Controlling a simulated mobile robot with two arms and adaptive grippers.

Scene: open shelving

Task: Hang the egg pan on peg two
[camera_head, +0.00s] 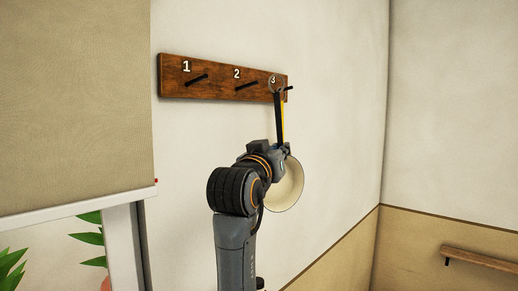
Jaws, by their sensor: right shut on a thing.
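The wooden peg board (215,82) is on the wall with pegs marked 1, 2 and 3. Peg two (246,86) is bare, a black peg under the number 2. The egg pan (288,188) has a cream round body and a dark and yellow handle (280,118) pointing up, with a ring at its top. The ring overlaps the number 3 near peg three (289,88); I cannot tell whether it is around that peg or in front of it. My right gripper (272,150) is shut on the egg pan; its fingers are mostly hidden. My left gripper is out of view.
Peg one (197,78) is bare. A beige panel (75,100) stands at the left, with a white-framed opening and green leaves (88,238) below it. A small wooden rail (480,258) is on the right wall. The wall around the board is clear.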

